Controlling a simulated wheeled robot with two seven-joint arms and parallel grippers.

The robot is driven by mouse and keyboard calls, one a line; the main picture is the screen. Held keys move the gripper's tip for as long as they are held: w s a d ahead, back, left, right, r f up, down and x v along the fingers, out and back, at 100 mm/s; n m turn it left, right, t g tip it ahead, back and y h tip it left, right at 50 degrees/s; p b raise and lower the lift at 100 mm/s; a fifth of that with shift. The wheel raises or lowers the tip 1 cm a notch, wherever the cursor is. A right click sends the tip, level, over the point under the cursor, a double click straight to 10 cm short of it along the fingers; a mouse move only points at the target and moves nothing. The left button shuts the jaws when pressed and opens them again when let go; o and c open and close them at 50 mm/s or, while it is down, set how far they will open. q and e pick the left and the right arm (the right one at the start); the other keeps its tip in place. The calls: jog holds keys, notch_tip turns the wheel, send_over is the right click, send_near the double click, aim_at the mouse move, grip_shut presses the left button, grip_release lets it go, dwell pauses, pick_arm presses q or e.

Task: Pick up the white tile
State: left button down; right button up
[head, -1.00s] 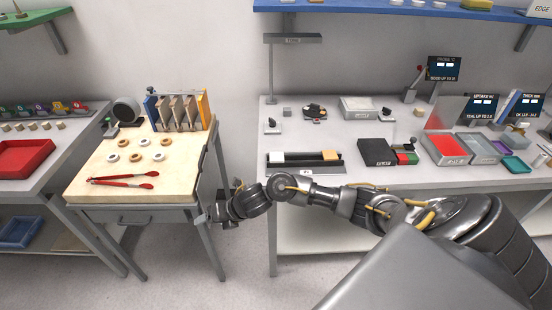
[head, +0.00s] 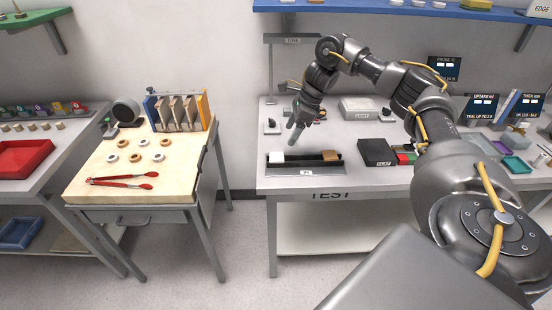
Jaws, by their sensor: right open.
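The white tile (head: 277,157) lies at the left end of a long black holder (head: 303,164) near the front edge of the test table. A tan block (head: 330,155) sits at the right end of the same holder. My right gripper (head: 295,136) points down above and just behind the holder, a little right of the white tile and apart from it. Its jaws are open, with nothing visible between them; they look small and are seen nearly edge-on. My left gripper is not in view.
A black box (head: 376,152) and a small red and green box (head: 404,157) stand right of the holder. A grey box (head: 358,108) and a lamp stand (head: 271,75) are behind. A wooden table (head: 120,180) with red tongs (head: 125,179) stands left, across a floor gap.

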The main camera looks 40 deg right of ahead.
send_near(276, 156)
notch_tip(276, 156, down, 2)
jog(key=p+x, duration=0.1)
jog(key=x, duration=0.1)
jog(key=p+x, duration=0.1)
jog(key=x, duration=0.1)
jog(key=shift+a+f, duration=0.1)
jog(key=shift+a, duration=0.25)
jog(key=shift+w+a+f, duration=0.15)
jog(key=shift+w+f, duration=0.05)
jog(key=shift+f, duration=0.35)
jog(key=c, duration=1.1)
jog(key=shift+r, duration=0.1)
